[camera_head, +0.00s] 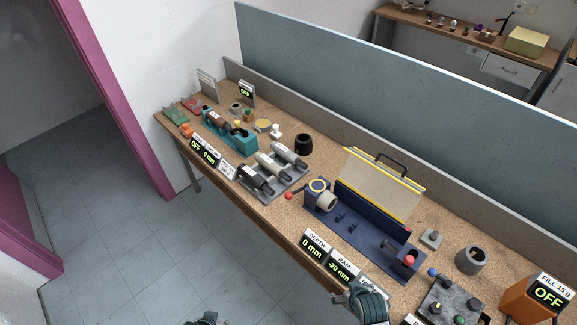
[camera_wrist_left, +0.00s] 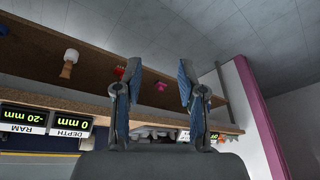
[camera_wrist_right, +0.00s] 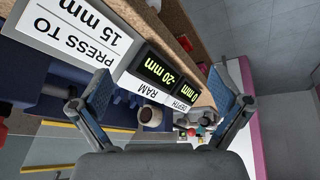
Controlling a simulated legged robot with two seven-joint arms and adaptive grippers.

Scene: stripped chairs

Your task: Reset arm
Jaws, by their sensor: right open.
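My left gripper (camera_wrist_left: 155,72) is open and empty in the left wrist view, its two fingers well apart. A small dark part of my left arm shows at the bottom edge of the head view, over the floor in front of the bench. My right gripper (camera_wrist_right: 163,88) is open wide and empty in the right wrist view. My right arm also shows at the bottom of the head view, at the front edge of the workbench (camera_head: 272,211), by the blue press (camera_head: 355,228). The fingertips are hidden in the head view.
The depth display (camera_head: 312,247) and ram display (camera_head: 340,269) stand along the bench's front edge, close to my right arm. A grey block with tools (camera_head: 268,175) and a teal device (camera_head: 228,132) stand farther left. The tiled floor (camera_head: 130,235) in front is clear.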

